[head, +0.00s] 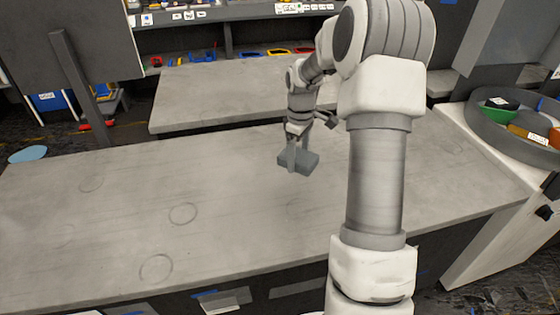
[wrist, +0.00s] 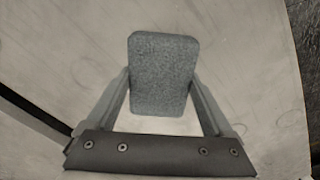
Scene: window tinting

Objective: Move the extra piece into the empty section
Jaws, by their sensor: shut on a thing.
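A grey-blue block with rounded corners (head: 302,161) is held at the end of my arm over the grey worktop. In the wrist view the block (wrist: 163,73) sits between the two fingers of my gripper (wrist: 163,88). In the head view my gripper (head: 291,160) points down and is shut on the block. I cannot tell whether the block's underside touches the worktop. No empty section can be made out for certain.
The worktop (head: 110,230) is mostly bare, with faint ring marks. A second grey counter (head: 210,95) stands behind it. A round tray (head: 480,120) with coloured items stands at the right. Shelves with small blue, red and yellow bins are at the back.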

